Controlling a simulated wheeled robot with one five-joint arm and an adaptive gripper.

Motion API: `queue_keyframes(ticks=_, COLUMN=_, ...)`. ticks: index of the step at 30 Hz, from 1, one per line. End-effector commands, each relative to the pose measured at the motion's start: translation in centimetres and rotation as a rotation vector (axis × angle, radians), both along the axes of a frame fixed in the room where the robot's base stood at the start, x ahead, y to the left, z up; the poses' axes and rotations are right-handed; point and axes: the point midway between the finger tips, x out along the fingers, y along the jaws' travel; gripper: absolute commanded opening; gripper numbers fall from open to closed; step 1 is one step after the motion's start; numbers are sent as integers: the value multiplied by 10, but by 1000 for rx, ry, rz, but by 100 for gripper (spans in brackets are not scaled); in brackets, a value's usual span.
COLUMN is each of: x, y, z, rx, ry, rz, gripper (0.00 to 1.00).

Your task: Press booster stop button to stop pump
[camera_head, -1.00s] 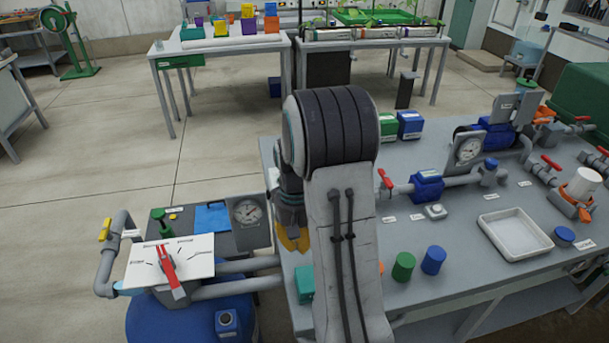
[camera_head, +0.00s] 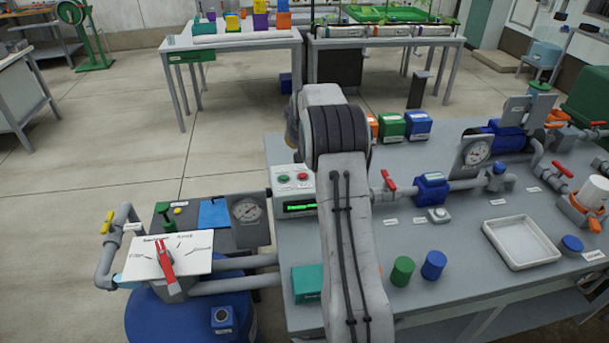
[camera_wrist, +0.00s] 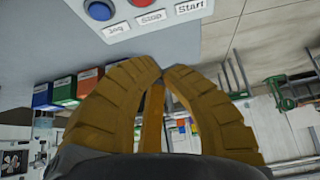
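The white button panel (camera_head: 283,191) stands on the grey bench left of my arm. It has a green button (camera_head: 283,179), a red button (camera_head: 303,177) and a lit green display (camera_head: 300,207). In the wrist view, the red stop button (camera_wrist: 144,2) is cut by the top edge, with its "Stop" label (camera_wrist: 150,17) below it. A blue button (camera_wrist: 100,9) is to its left and a "Start" label (camera_wrist: 190,6) to its right. My gripper (camera_wrist: 163,66) is empty, its yellow fingers closed together at the tips, apart from the panel. My arm hides it in the head view.
A red-handled selector (camera_head: 165,260) stands over a blue tank (camera_head: 150,315) at left. A teal box (camera_head: 307,283) and green (camera_head: 402,270) and blue (camera_head: 433,264) cylinders stand at the bench front. Several boxes (camera_head: 391,126) stand behind my arm.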

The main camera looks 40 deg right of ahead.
Motion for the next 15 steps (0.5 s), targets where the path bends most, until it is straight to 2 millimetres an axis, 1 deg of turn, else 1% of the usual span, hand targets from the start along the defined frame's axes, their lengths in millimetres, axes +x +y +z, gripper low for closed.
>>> queue_keyframes(ticks=3, x=7, y=-3, z=5, rx=-19, ry=-35, rz=1, gripper=0)
queue_keyframes(ticks=6, x=10, y=-5, z=8, rx=-28, ry=-50, rz=1, gripper=0)
queue_keyframes(ticks=15, x=10, y=-5, z=8, rx=-30, ry=-54, rz=2, gripper=0)
